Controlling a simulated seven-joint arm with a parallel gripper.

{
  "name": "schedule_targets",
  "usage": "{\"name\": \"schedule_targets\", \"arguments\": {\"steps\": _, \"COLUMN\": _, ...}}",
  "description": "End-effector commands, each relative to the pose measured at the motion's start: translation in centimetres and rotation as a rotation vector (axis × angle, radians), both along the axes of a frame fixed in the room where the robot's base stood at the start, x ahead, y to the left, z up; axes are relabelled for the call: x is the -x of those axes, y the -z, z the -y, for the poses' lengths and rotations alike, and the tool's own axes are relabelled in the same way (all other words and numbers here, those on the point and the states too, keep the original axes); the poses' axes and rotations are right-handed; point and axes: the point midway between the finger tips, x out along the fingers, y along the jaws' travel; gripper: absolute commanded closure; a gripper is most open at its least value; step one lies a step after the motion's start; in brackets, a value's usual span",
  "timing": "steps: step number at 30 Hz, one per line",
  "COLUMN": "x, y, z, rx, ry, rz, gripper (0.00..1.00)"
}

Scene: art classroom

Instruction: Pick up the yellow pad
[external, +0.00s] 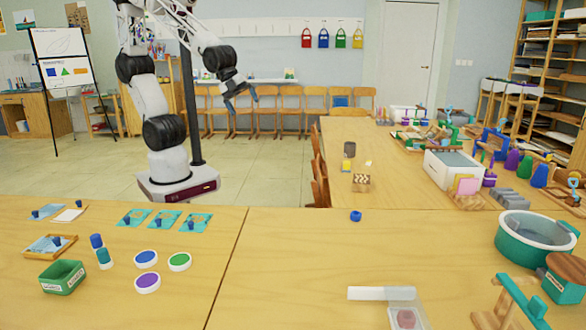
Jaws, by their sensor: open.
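My gripper (242,103) is open and empty, raised in the air at the upper left, pointing down and well behind the near tables. On the near left table lie three round white-rimmed pads: a blue pad (146,257), a green pad (180,261) and a purple pad (147,281). My gripper is far from all three.
Near the pads stand a green box (63,277), stacked blue and teal cylinders (103,258) and several teal cards (164,220). A teal basin (535,235) and a clear container (405,316) are at right. The middle of the near table is mostly clear.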

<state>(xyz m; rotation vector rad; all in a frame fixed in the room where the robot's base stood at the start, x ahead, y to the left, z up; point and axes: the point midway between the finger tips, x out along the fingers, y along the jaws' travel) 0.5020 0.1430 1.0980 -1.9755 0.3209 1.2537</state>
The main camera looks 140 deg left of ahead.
Motion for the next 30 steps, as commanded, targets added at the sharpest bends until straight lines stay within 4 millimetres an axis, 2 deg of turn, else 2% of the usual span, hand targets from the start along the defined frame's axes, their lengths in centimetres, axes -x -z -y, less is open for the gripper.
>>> {"name": "schedule_targets", "arguments": {"steps": 1, "x": -1.0, "y": 0.8, "z": -1.6, "rx": -0.038, "ry": 0.035, "rz": 0.004, "gripper": 0.11}}
{"name": "schedule_targets", "arguments": {"steps": 6, "x": -4.3, "y": 3.0, "z": -6.7, "rx": -0.201, "ry": 0.188, "rz": 0.02, "gripper": 0.11}}
{"name": "schedule_targets", "arguments": {"steps": 15, "x": -8.1, "y": 8.1, "z": -16.3, "rx": -0.51, "ry": 0.444, "rz": 0.006, "gripper": 0.11}}
{"name": "schedule_targets", "arguments": {"steps": 23, "x": -9.3, "y": 13.4, "z": -24.7, "rx": -0.794, "ry": 0.65, "rz": -0.05, "gripper": 0.11}}
{"name": "schedule_targets", "arguments": {"steps": 30, "x": -8.5, "y": 19.0, "z": -32.0, "rx": -1.06, "ry": 0.825, "rz": -0.145, "gripper": 0.11}}
